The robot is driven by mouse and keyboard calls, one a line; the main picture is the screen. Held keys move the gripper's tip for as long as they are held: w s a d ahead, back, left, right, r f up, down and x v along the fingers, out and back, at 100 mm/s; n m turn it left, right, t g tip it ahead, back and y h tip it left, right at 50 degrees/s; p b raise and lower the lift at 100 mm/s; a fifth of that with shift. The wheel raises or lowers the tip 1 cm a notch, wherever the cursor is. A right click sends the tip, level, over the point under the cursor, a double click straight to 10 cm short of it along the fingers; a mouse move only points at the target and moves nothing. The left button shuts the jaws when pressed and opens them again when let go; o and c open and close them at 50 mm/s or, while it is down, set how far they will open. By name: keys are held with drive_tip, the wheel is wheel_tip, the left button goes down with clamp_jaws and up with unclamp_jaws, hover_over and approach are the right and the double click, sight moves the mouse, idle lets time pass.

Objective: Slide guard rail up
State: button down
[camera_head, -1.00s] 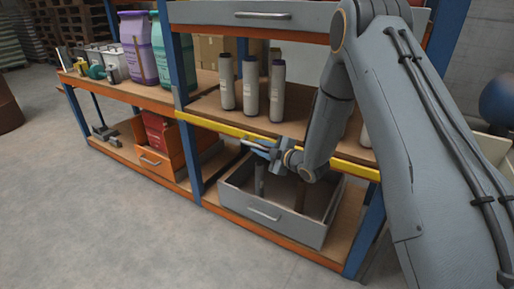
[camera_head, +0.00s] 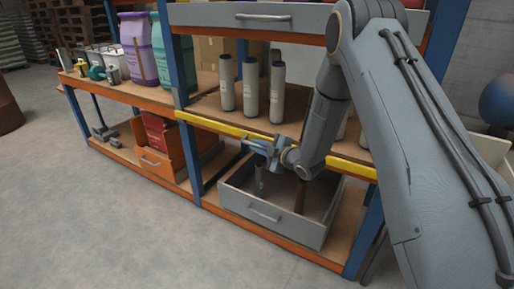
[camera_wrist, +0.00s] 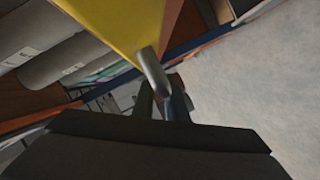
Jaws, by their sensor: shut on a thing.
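The guard rail (camera_head: 216,126) is a long yellow bar along the front edge of the middle shelf. It also shows in the wrist view (camera_wrist: 115,22) as a broad yellow face at the top. A short grey metal handle (camera_wrist: 152,72) sticks out from the rail toward my gripper. My gripper (camera_head: 256,144) is at the middle of the rail, on its front side. In the wrist view my dark gripper fingers (camera_wrist: 163,102) are closed around the end of the handle. The exact contact is partly hidden by the fingers.
Several grey cylinders (camera_head: 250,85) stand on the shelf behind the rail. An open grey drawer (camera_head: 285,228) sticks out below my gripper. Blue posts (camera_head: 194,160) flank this bay. A closed grey drawer (camera_head: 285,17) is above. The floor in front is clear.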

wheel_tip(320, 180, up, 9)
drive_tip(key=p, duration=0.3)
drive_tip(key=shift+f+p, duration=0.15)
drive_tip(key=shift+p, duration=0.15)
drive_tip(key=c, duration=2)
unclamp_jaws()
drive_tip(key=shift+c, duration=0.2)
drive_tip(key=shift+d, duration=0.1)
drive_tip(key=v, duration=0.7)
drive_tip(key=shift+s+d, duration=0.2)
drive_tip(key=shift+s, duration=0.1)
